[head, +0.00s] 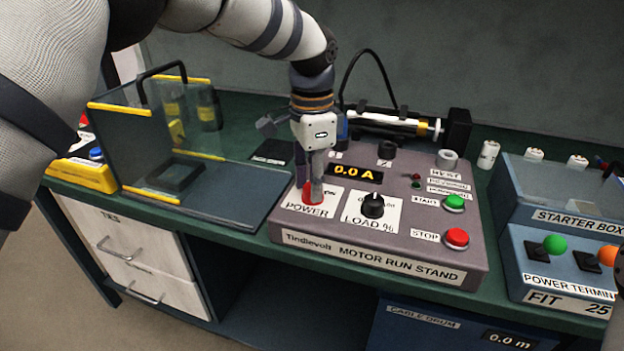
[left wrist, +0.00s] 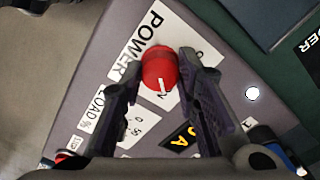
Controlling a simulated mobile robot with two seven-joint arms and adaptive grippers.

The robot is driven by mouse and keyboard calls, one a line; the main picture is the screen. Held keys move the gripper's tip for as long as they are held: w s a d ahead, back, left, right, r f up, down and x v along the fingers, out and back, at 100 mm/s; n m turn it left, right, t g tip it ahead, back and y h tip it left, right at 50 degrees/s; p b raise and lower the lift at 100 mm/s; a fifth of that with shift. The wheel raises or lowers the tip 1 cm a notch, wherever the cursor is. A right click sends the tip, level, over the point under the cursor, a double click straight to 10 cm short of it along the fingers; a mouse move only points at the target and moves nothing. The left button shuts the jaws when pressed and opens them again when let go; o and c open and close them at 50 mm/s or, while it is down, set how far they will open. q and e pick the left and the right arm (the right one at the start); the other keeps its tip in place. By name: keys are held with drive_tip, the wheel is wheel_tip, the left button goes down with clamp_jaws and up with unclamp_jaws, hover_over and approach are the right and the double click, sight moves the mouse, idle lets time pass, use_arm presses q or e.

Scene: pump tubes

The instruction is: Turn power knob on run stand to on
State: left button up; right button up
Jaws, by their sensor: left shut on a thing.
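The run stand (head: 345,250) is a grey sloped console on the green bench, labelled MOTOR RUN STAND. Its red power knob (head: 308,194) sits on a white POWER plate at the left of the panel, mostly hidden by my left gripper (head: 314,182). In the left wrist view the round red power knob (left wrist: 160,72) lies between the two fingers of my left gripper (left wrist: 160,65), which is shut on it. A white line shows on the knob. The finger hides part of the plate's marks. The stand's display reads 0.0 A. My right gripper is not in view.
A black load knob (head: 373,205) is close right of the power knob. A green start button (head: 454,202) and red stop button (head: 455,238) are further right. A clear guard box (head: 150,140) with yellow edges stands left; a starter box (head: 565,215) stands right.

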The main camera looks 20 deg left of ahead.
use_arm(q)
drive_tip(key=shift+m, duration=0.4)
drive_tip(key=o, duration=1.2)
drive_tip(key=shift+f, duration=0.1)
wheel_tip(320, 180, up, 12)
drive_tip(key=shift+r, duration=0.1)
